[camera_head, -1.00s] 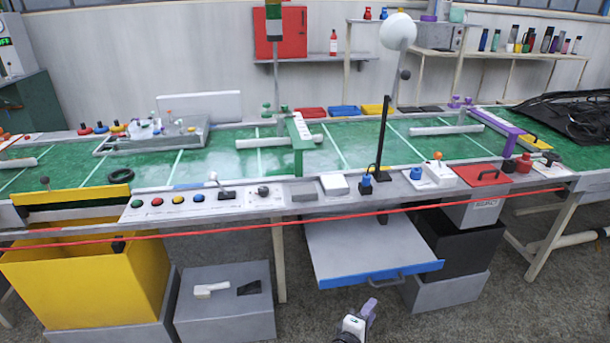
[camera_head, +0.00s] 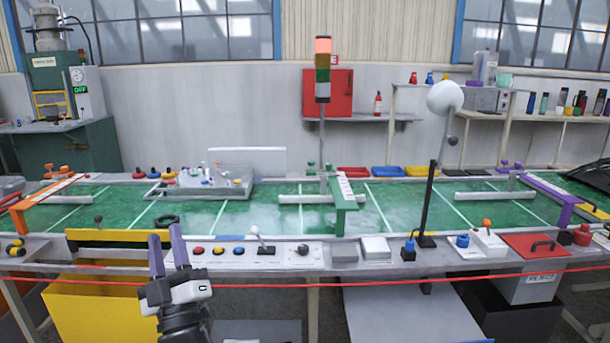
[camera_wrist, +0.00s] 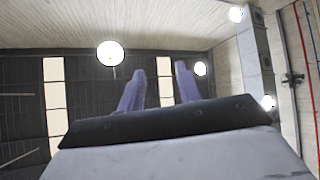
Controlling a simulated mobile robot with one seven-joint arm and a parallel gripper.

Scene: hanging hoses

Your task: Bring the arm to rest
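My gripper (camera_head: 167,240) stands upright at the lower left of the head view, in front of the long bench's near edge. Its two purple fingers point up and are apart, with nothing between them. They cover part of the bench front and the yellow box behind. In the wrist view, the fingers (camera_wrist: 160,82) also show apart and empty, pointing at the ceiling and its round lamps.
A red line (camera_head: 375,282) runs along the bench front. A yellow box (camera_head: 92,310) stands behind my gripper, below the bench. A grey tray (camera_head: 415,312) sticks out at lower right. A black post (camera_head: 428,200) rises from the bench.

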